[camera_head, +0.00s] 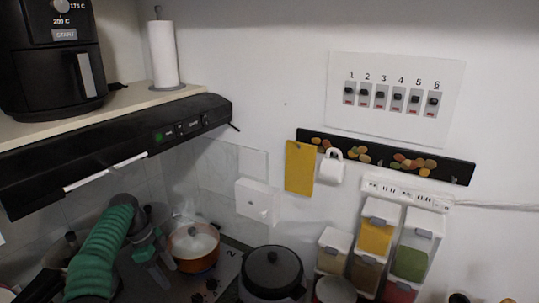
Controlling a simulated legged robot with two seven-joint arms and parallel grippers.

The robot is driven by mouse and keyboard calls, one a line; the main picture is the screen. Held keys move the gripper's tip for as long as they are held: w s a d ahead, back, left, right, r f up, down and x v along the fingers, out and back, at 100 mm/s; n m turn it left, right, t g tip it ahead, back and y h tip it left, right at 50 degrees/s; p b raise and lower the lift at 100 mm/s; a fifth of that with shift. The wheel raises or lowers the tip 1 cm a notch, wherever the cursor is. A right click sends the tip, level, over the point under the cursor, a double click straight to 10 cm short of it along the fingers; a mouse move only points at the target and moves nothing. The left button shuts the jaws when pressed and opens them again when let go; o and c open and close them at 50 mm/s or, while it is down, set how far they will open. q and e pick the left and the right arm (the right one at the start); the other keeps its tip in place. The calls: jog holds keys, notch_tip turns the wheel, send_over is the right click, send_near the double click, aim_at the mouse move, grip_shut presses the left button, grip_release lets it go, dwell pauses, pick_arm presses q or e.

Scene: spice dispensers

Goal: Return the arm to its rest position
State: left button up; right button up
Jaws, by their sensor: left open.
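My left arm, in a green sleeve, comes in at the lower left over the stove. My left gripper (160,262) is open, just left of the orange pot (194,250) with its lid. I see nothing held between its fingers, though they are small and dark here. Whether it touches the pot I cannot tell. My right gripper is not in view. The spice dispensers (411,257) stand against the wall at the lower right, several clear boxes with grey tops, apart from my gripper.
The black range hood (190,123) and shelf with an air fryer (50,65) and paper towel roll (163,55) overhang the left side. A black lidded pot (272,271) stands right of the stove. A white mug (331,167) and yellow board (299,168) hang on the wall.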

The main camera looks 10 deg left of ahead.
pick_arm(q)
jog(key=s+d+n+y, duration=0.1)
jog(key=s+d+n, duration=0.2)
jog(key=d, duration=0.5)
jog(key=s+d+n+y, duration=0.2)
jog(key=d+n, duration=0.1)
jog(key=d, duration=0.5)
jog(key=s+d+f+n+t, duration=0.1)
jog(key=s+n, duration=0.4)
jog(key=s, duration=0.5)
jog(key=s+d+f+n+t, duration=0.1)
jog(key=s+f+n, duration=0.3)
jog(key=s, duration=0.7)
jog(key=shift+s+d+f+n+y, duration=0.15)
jog(key=shift+d+f+n+y, duration=0.2)
jog(key=shift+d, duration=0.35)
